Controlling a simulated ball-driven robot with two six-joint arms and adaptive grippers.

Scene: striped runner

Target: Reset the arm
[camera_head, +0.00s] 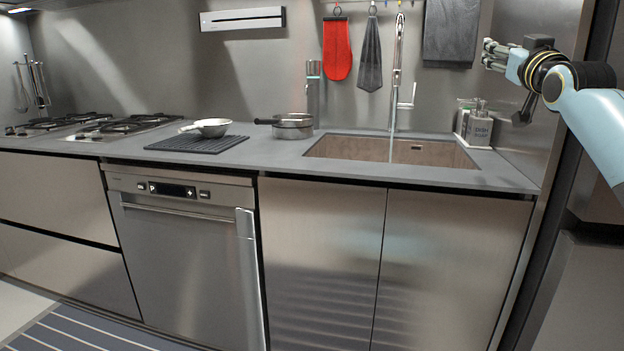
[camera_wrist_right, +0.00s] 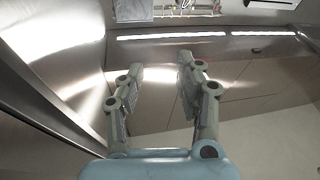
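My right arm comes in from the right in the head view, a light blue link with a dark wrist. My right gripper (camera_head: 490,55) is raised high at the right, above the counter and the soap bottles, and points left. In the right wrist view the two grey fingers of this gripper (camera_wrist_right: 160,64) stand apart with nothing between them. My left arm and left gripper are not in view.
A red mitt (camera_head: 337,50) hangs behind. A striped runner (camera_head: 80,332) lies on the floor.

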